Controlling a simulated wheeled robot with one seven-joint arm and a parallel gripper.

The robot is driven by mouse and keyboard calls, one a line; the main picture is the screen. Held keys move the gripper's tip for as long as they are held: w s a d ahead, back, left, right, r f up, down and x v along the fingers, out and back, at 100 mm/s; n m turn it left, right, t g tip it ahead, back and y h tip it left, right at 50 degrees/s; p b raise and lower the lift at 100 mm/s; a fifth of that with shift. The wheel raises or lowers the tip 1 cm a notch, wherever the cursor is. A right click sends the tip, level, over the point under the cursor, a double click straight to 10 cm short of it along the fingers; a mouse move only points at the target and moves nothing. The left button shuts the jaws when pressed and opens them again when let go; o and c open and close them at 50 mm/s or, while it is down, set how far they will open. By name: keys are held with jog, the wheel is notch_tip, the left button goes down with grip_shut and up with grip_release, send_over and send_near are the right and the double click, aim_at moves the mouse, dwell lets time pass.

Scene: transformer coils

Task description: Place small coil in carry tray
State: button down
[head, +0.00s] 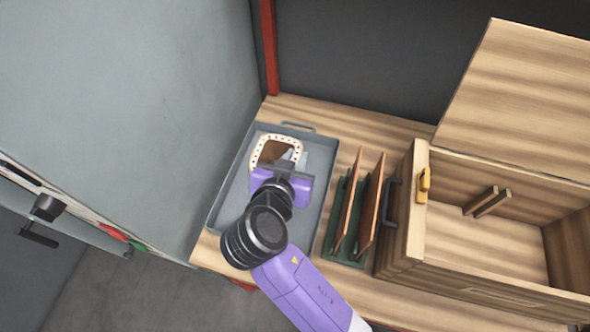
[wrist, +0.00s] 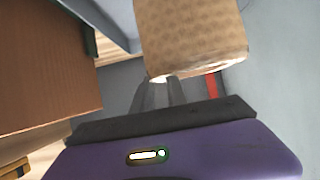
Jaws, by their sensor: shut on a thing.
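The small coil (head: 293,143) shows in the head view as a cream ring with dark dots around a brown inside. In the wrist view its tan patterned side (wrist: 192,38) fills the upper middle. My gripper (head: 288,160) is shut on the coil's near edge; its grey fingers show in the wrist view (wrist: 163,92). The grey carry tray (head: 228,196) lies on the wooden bench, and the coil is over its far part. I cannot tell whether the coil touches the tray floor. My arm hides the tray's near middle.
A green rack (head: 346,247) with upright brown boards (head: 370,205) stands right of the tray. Beyond it is an open wooden box (head: 480,240) with a black handle and yellow latch. A grey cabinet panel (head: 130,100) stands close on the left.

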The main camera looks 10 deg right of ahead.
jog(key=shift+f, duration=2.85)
jog(key=c, duration=1.3)
grip_release()
jog(key=shift+f, duration=0.1)
jog(key=shift+s, duration=0.1)
jog(key=b+v, duration=0.1)
jog(key=v, duration=1.1)
